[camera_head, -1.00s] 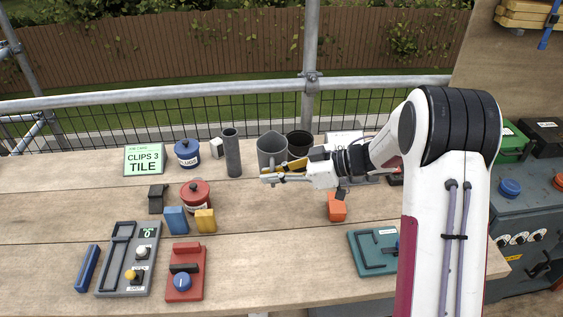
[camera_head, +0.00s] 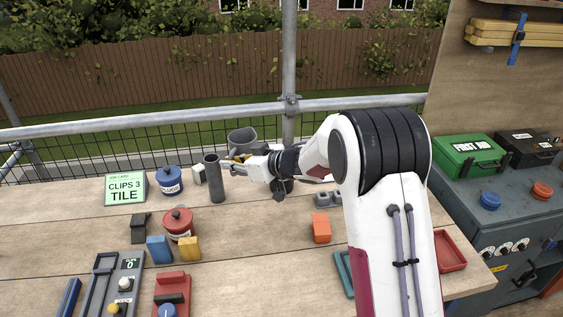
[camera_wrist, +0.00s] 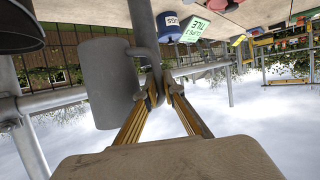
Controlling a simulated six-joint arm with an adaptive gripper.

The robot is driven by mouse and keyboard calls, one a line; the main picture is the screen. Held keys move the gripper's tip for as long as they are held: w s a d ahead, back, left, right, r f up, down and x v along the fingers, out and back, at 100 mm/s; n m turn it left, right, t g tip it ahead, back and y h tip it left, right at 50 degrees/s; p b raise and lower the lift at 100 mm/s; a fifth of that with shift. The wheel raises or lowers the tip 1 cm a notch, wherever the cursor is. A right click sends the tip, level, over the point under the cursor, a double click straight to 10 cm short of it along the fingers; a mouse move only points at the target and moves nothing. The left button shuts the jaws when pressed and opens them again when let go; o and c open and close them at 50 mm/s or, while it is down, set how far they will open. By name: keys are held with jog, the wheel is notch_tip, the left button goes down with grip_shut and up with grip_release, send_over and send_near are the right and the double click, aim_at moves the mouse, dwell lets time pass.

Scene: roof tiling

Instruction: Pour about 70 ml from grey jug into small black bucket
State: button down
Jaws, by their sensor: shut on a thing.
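The grey jug (camera_head: 242,139) is up off the table in the head view, roughly upright. Its lower part is behind my gripper (camera_head: 232,161). In the wrist view, which looks upside down, the jug (camera_wrist: 108,82) fills the left of centre. My gripper (camera_wrist: 164,92) is shut on its handle (camera_wrist: 154,62). What is inside the jug does not show. The small black bucket is hidden in the head view behind my gripper and wrist. A dark round vessel, apparently this bucket (camera_wrist: 20,28), shows at the top left of the wrist view, apart from the jug.
A tall grey cylinder (camera_head: 215,180) stands just left of my gripper. A blue pot (camera_head: 170,181), a white block (camera_head: 199,174) and a job card (camera_head: 125,189) are further left. A red pot (camera_head: 179,224) and an orange block (camera_head: 321,228) stand nearer. Mesh and rails run behind the table.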

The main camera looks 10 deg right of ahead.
jog(key=shift+w+a+m+t+h, duration=0.35)
jog(key=shift+w+a+m+h, duration=0.1)
jog(key=shift+w, duration=0.15)
jog(key=shift+w+a+m+t+h, duration=0.35)
jog(key=shift+w+m, duration=0.1)
jog(key=shift+w, duration=0.1)
jog(key=shift+w+a+f+m+t+h, duration=0.25)
jog(key=shift+w+a+m+t+h, duration=0.15)
jog(key=shift+a+m+t+h, duration=0.25)
jog(key=shift+a+f+m+h, duration=0.15)
jog(key=shift+m+h, duration=0.1)
jog(key=shift+m, duration=0.1)
jog(key=shift+w, duration=0.1)
